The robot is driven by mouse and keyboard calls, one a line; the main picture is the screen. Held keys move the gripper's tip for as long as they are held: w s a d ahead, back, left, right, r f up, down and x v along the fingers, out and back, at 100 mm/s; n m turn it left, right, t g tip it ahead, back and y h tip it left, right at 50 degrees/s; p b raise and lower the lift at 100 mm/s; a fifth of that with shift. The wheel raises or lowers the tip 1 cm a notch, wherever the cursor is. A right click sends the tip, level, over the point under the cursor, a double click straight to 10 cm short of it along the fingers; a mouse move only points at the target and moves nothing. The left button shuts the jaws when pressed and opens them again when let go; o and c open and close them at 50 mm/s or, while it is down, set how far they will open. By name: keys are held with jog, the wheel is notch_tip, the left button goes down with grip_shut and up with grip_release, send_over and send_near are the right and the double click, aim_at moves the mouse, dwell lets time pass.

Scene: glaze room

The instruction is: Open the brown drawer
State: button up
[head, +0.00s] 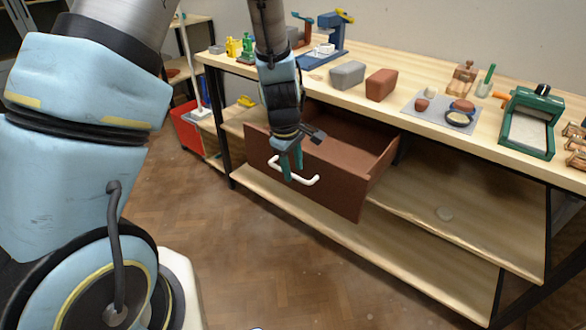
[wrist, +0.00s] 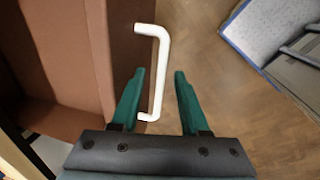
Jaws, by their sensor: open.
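The brown drawer (head: 335,188) hangs under the workbench and stands well pulled out, its empty-looking inside visible from above. Its white bar handle (head: 309,182) is on the front face. In the wrist view the drawer (wrist: 62,50) fills the left side and the handle (wrist: 163,62) runs up between the two green fingers. My gripper (head: 291,171) points down at the handle, with its fingers apart on either side of it in the wrist view (wrist: 160,72). I cannot tell whether a finger touches the handle.
The workbench top (head: 330,88) carries clay blocks, a blue press and a green-framed slab roller (head: 530,125). A lower wooden shelf (head: 400,255) runs below the drawer. A red bin (head: 187,130) stands at the left. The wooden floor in front is clear.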

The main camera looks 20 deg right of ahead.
jog(key=v, duration=1)
jog(key=shift+r, duration=0.1)
jog(key=a+r+m+y, duration=0.1)
jog(key=a+r+m, duration=0.1)
jog(key=a, duration=1.2)
jog(key=s+a+r+m, duration=0.1)
jog(key=a+r+m, duration=0.2)
jog(key=a, duration=1.1)
jog(key=shift+s+a+m+y, duration=0.2)
jog(key=shift+a+m+y, duration=0.2)
jog(key=shift+m, duration=0.7)
